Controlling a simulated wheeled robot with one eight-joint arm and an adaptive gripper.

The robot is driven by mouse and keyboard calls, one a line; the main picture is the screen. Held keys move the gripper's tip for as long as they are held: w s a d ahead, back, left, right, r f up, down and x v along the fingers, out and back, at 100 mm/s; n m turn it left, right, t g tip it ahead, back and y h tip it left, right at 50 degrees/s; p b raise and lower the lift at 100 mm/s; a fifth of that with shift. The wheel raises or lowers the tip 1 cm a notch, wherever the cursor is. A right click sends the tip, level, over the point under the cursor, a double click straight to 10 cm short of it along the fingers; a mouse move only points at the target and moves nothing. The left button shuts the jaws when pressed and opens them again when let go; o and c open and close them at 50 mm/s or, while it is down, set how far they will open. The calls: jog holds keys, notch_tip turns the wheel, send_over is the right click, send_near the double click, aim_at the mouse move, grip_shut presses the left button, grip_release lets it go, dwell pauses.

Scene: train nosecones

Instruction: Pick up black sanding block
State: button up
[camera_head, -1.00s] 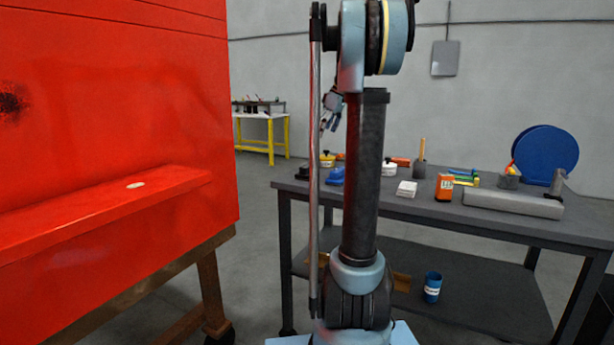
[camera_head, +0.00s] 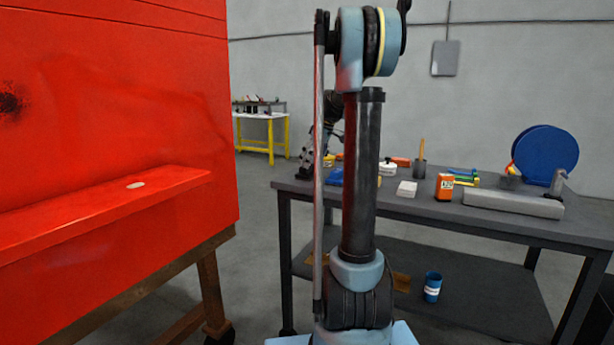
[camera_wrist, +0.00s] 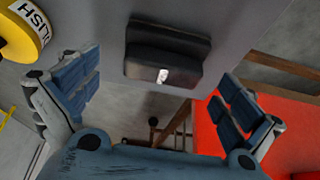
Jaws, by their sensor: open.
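The black sanding block (camera_wrist: 165,55) lies near the edge of the grey workbench (camera_wrist: 215,22) in the wrist view, between my open fingers and beyond their tips. My gripper (camera_wrist: 162,90) is open and empty, its blue-padded fingers wide on either side of the block, not touching it. In the head view, my gripper (camera_head: 306,160) is at the left end of the bench, partly behind my own arm. It covers the block there, so the block cannot be made out clearly.
A yellow polish tin (camera_wrist: 24,32) sits at the upper left in the wrist view. A blue block (camera_head: 335,177), a white block (camera_head: 407,188) and an orange box (camera_head: 444,187) stand on the bench. A red train panel (camera_head: 120,120) is at the left.

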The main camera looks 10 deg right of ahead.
jog(key=shift+x, duration=1.95)
jog(key=shift+s, duration=0.15)
jog(key=shift+c, duration=0.2)
jog(key=c, duration=1.1)
notch_tip(320, 180, up, 10)
jog(key=shift+r, duration=0.1)
